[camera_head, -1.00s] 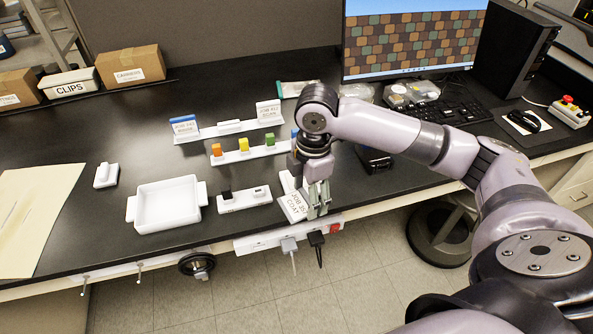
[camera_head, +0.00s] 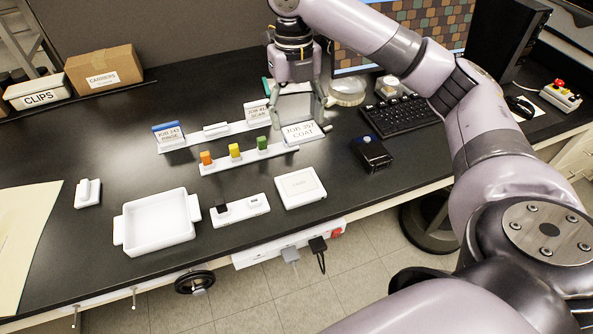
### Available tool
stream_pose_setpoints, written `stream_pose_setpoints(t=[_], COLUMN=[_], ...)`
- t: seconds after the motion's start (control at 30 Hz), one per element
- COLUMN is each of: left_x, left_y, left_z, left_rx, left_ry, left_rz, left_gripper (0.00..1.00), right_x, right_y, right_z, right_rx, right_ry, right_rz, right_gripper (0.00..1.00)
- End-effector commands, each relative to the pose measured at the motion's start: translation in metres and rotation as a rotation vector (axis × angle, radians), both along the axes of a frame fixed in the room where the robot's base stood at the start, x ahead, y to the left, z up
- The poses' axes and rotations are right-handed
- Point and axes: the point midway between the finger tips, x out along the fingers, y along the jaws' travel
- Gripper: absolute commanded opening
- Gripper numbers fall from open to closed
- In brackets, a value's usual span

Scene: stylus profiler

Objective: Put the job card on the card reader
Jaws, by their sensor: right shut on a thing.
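A white job card (camera_head: 303,133) reading "JOB", an unclear number and "COAT" is between the fingers of my right gripper (camera_head: 301,125). The gripper is shut on it at the right end of the coloured-block strip, and whether the card touches anything below I cannot tell. A flat white pad (camera_head: 299,188), apparently the card reader, lies near the front edge of the bench with its top bare. The gripper and card are behind it, apart from it. My left gripper is not in view.
Two more cards, "JOB 243 IMAGE" (camera_head: 168,135) and "JOB 412 SCAN" (camera_head: 257,113), stand on the back rack. Orange, yellow and green blocks (camera_head: 235,150) stand before it. A white tray (camera_head: 158,222), a switch strip (camera_head: 240,209) and a black box (camera_head: 373,153) are nearby.

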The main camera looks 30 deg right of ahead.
Motion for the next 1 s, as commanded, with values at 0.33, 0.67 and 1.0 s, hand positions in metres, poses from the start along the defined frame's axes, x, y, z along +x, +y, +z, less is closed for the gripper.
stream_pose_setpoints(t=[0.33, 0.67, 1.0], left_x=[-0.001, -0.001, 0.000], left_y=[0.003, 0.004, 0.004], left_z=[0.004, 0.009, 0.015], left_rx=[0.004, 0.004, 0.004], left_ry=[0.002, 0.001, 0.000], left_rz=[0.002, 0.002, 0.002], left_gripper=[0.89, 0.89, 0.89], right_x=[-0.002, 0.000, 0.000], right_y=[0.000, 0.000, 0.000], right_z=[-0.091, -0.133, -0.172], right_rx=[-0.002, 0.000, 0.000], right_ry=[0.006, 0.000, 0.000], right_rz=[-0.001, -0.002, -0.002], right_gripper=[0.47, 0.47, 0.47])
